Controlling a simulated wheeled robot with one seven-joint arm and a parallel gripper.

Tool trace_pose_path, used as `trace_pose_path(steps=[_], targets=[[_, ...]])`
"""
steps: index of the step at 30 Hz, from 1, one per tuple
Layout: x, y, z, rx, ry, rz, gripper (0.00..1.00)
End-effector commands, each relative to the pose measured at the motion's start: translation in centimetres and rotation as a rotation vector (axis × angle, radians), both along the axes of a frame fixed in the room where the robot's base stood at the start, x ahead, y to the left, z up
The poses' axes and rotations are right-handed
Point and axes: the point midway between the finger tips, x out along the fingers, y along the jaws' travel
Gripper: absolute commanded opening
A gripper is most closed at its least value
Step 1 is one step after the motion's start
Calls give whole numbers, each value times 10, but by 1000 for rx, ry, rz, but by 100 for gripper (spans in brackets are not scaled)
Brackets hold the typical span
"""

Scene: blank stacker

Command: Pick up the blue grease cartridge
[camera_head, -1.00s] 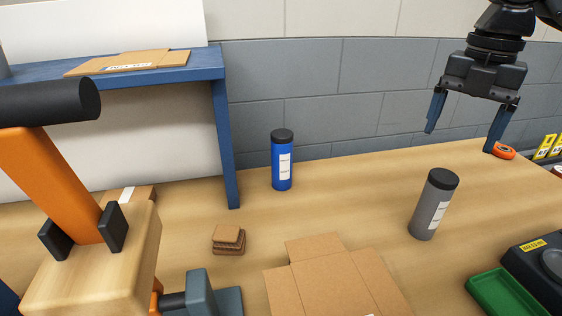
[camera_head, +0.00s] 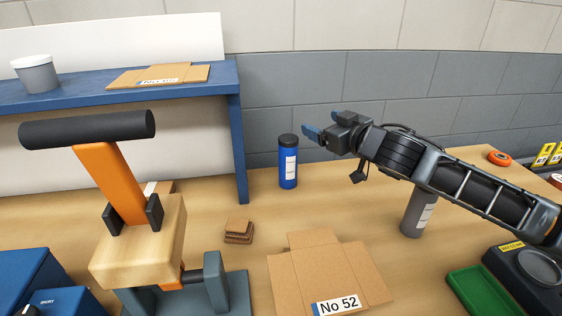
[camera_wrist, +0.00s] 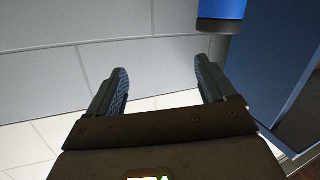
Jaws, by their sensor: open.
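The blue grease cartridge (camera_head: 288,166) stands upright on the wooden bench, with a black cap and a white label, just right of the blue shelf leg. My gripper (camera_head: 314,132) is open and empty, to the right of the cartridge's cap and at about its height in the head view, pointing left. The two do not visibly touch. In the wrist view my gripper (camera_wrist: 160,85) has both fingers apart with only grey wall between them.
A grey cartridge (camera_head: 417,214) stands to the right, partly behind my arm. A blue shelf (camera_head: 215,84) rises at left. Small brown pads (camera_head: 238,230), a flat carton (camera_head: 330,270), an orange-handled press (camera_head: 110,185) and a green tray (camera_head: 480,292) are on the bench.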

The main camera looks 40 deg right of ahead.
Motion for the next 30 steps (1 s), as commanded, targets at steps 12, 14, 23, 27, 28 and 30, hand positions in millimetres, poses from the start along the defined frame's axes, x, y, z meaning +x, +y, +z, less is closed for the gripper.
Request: trace_pose_path(steps=[12,14,23,27,28,30], targets=[[10,49,-9,147,-174,107,84],[10,49,-18,147,-173,105,84],[10,48,-77,147,-173,104,84],[22,48,-78,142,-172,110,84],[25,48,-78,143,-173,109,84],[27,47,-78,144,-173,109,84]])
